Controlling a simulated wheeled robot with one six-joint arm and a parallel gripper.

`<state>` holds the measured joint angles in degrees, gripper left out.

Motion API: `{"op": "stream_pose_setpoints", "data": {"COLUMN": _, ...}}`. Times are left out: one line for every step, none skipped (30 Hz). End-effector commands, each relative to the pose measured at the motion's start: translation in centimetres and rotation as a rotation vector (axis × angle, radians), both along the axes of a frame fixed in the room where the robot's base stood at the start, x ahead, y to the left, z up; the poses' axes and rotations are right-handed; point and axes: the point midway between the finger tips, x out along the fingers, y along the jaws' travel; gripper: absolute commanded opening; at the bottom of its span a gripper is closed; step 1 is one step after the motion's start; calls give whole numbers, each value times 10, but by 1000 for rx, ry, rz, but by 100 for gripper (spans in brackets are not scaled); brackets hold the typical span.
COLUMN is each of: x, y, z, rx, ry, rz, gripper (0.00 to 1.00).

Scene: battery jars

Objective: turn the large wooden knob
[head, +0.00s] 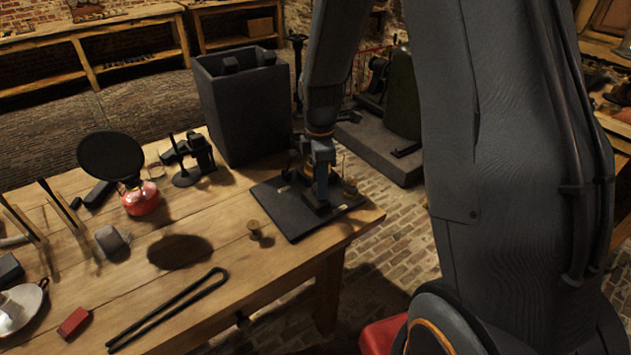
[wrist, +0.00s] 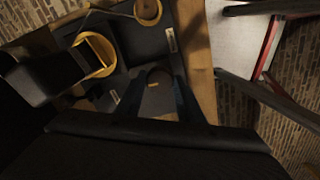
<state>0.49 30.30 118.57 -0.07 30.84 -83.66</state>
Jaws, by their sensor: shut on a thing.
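A black board (head: 291,230) lies near the right end of the wooden table, with brass fittings on it. My gripper (head: 318,201) points straight down over the board's right part. In the wrist view my gripper (wrist: 158,100) is shut on a dark round knob (wrist: 158,75), which I take to be the large wooden knob. It is in shadow and partly covered by the fingers. In the head view the gripper hides it. How far it is turned cannot be told.
Brass rings (wrist: 98,55) stand close beside my gripper on the board. A small wooden peg (head: 254,230) stands left of the board. A tall dark box (head: 243,110) stands behind. Black tongs (head: 170,311) and a red burner (head: 141,199) are further left. The table edge is close on the right.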

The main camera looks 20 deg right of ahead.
Motion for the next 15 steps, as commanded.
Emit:
{"op": "stream_pose_setpoints", "data": {"x": -7, "y": -1, "z": -2, "rx": -1, "ry": 17, "rz": -38, "gripper": 12}}
{"op": "stream_pose_setpoints", "data": {"x": -7, "y": -1, "z": -2, "rx": -1, "ry": 17, "rz": -61, "gripper": 12}}
{"op": "stream_pose_setpoints", "data": {"x": -8, "y": -1, "z": -2, "rx": -1, "ry": 18, "rz": -91, "gripper": 12}}
{"op": "stream_pose_setpoints", "data": {"x": -8, "y": -1, "z": -2, "rx": -1, "ry": 18, "rz": -112, "gripper": 12}}
{"op": "stream_pose_setpoints", "data": {"x": -8, "y": 0, "z": -2, "rx": -1, "ry": 18, "rz": -133, "gripper": 12}}
{"op": "stream_pose_setpoints", "data": {"x": -8, "y": 0, "z": -2, "rx": -1, "ry": 18, "rz": -159, "gripper": 12}}
{"op": "stream_pose_setpoints", "data": {"x": -8, "y": 0, "z": -2, "rx": -1, "ry": 18, "rz": -177, "gripper": 12}}
{"op": "stream_pose_setpoints", "data": {"x": -8, "y": 0, "z": -2, "rx": -1, "ry": 19, "rz": -194, "gripper": 12}}
{"op": "stream_pose_setpoints", "data": {"x": -8, "y": 0, "z": -3, "rx": -2, "ry": 19, "rz": -216, "gripper": 12}}
{"op": "stream_pose_setpoints", "data": {"x": -8, "y": 0, "z": -3, "rx": -2, "ry": 19, "rz": -230, "gripper": 12}}
{"op": "stream_pose_setpoints", "data": {"x": -8, "y": 0, "z": -3, "rx": -2, "ry": 19, "rz": -244, "gripper": 12}}
{"op": "stream_pose_setpoints", "data": {"x": -8, "y": 1, "z": -3, "rx": -2, "ry": 19, "rz": -260, "gripper": 12}}
{"op": "stream_pose_setpoints", "data": {"x": -8, "y": 1, "z": -3, "rx": -2, "ry": 19, "rz": -272, "gripper": 12}}
{"op": "stream_pose_setpoints", "data": {"x": -8, "y": 1, "z": -3, "rx": -2, "ry": 19, "rz": -282, "gripper": 12}}
{"op": "stream_pose_setpoints", "data": {"x": -8, "y": 1, "z": -3, "rx": -2, "ry": 19, "rz": -293, "gripper": 12}}
